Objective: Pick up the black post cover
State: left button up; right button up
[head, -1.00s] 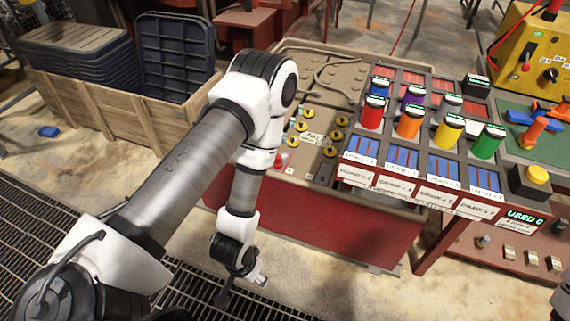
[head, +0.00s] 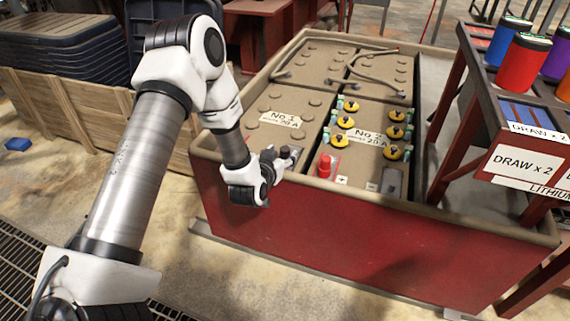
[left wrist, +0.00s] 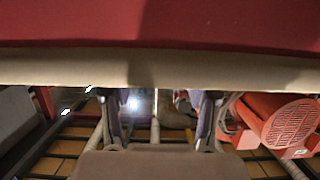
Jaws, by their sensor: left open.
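In the head view my left gripper (head: 277,157) is at the near rim of the red battery crate, close to the front of the No 1 battery (head: 282,118). In the left wrist view its two fingers (left wrist: 160,120) stand apart with nothing held between them. A red post cover (head: 325,166) stands on the front of the No 2 battery (head: 368,136), to the right of the gripper. A dark grey piece (head: 392,182) lies by the minus label on that battery. I cannot tell whether it is the black post cover. My right gripper is not in view.
The red crate (head: 330,232) has a raised beige rim. A cable (head: 372,68) lies across the rear batteries. A dark red stand with coloured cans, one of them red (head: 523,62), rises at the right. A wooden crate (head: 95,118) stands at the left.

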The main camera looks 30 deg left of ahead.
aim_at(283, 152)
pick_arm(q)
jog(key=b+x, duration=0.1)
jog(key=x, duration=0.2)
jog(key=shift+w+a+f, duration=0.1)
jog(key=shift+w+f, duration=0.1)
jog(key=shift+w, duration=0.1)
grip_shut()
jog(key=shift+r, duration=0.1)
